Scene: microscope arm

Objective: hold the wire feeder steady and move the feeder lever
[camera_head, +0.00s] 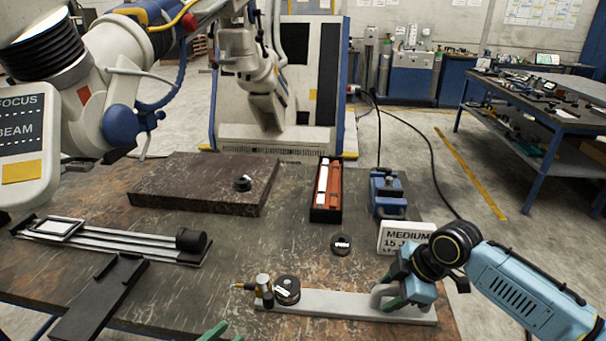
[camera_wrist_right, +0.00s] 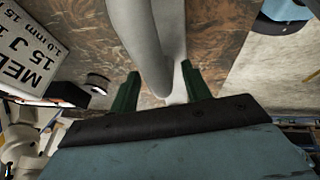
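The wire feeder (camera_head: 340,304) is a long light-grey plate at the table's front edge, with a black round dial (camera_head: 287,289) and a small brass-topped block (camera_head: 264,287) at its left end. Which part is the lever I cannot tell for sure. A grey looped handle (camera_head: 379,296) stands at its right end. My right gripper (camera_head: 398,299) is at this handle. In the right wrist view its green fingers (camera_wrist_right: 160,88) stand apart on both sides of the grey handle (camera_wrist_right: 150,45), with a gap at one side. Of my left gripper (camera_head: 216,332), only green tips show at the bottom edge.
A "MEDIUM" sign (camera_head: 404,238) and a blue vise-like device (camera_head: 388,192) stand behind the handle. A black puck (camera_head: 341,245) and a narrow box (camera_head: 326,215) lie behind the feeder. A rail assembly (camera_head: 120,240) and black bar (camera_head: 98,300) lie left. A dark slab (camera_head: 190,185) is farther back.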

